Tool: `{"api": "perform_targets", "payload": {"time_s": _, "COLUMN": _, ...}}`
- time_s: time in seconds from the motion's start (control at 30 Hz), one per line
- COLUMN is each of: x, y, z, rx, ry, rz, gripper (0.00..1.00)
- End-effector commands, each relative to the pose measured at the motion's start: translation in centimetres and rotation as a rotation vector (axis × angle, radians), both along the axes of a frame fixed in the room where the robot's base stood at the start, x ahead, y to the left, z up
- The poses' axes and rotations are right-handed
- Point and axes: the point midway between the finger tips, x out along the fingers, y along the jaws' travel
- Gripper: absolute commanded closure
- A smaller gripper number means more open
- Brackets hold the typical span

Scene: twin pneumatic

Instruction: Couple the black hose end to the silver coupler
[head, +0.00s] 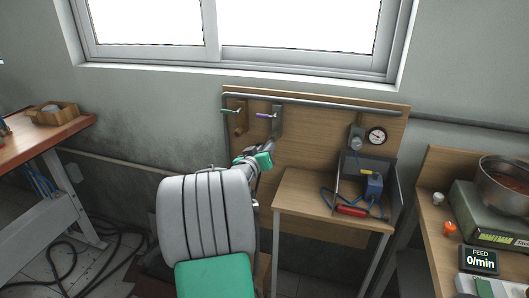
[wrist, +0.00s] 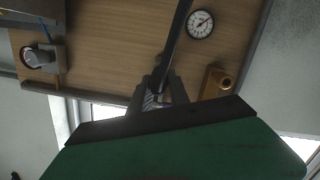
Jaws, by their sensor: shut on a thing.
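My gripper (wrist: 160,95) is shut on the black hose end, up at the back board. The black hose (wrist: 177,42) runs from the jaws to the top edge of the wrist view. In the head view my gripper (head: 268,148) is just below the grey fitting with the purple lever, the silver coupler (head: 277,125). The jaws and hose mostly hide that coupler in the wrist view; a little purple shows behind them. I cannot tell whether hose end and coupler touch. The brass coupler (head: 240,124) with a green lever is to the left; it also shows in the wrist view (wrist: 220,82).
A gauge (head: 377,135) is on the board's right. A small table (head: 300,190) below holds a red-handled tool (head: 351,211) and a blue block (head: 374,184). A bench with a scale (head: 490,215) stands right, a workbench (head: 30,140) left. In the wrist view a gauge (wrist: 200,24) is near the hose.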

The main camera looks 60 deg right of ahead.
Motion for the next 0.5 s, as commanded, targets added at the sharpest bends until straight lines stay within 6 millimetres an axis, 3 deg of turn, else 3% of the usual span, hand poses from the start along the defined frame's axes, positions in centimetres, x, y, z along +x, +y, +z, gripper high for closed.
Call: {"api": "perform_targets", "payload": {"time_s": 0.5, "x": 0.2, "y": -1.3, "z": 0.1, "rx": -0.002, "ry": -0.001, "rz": 0.000, "gripper": 1.00}}
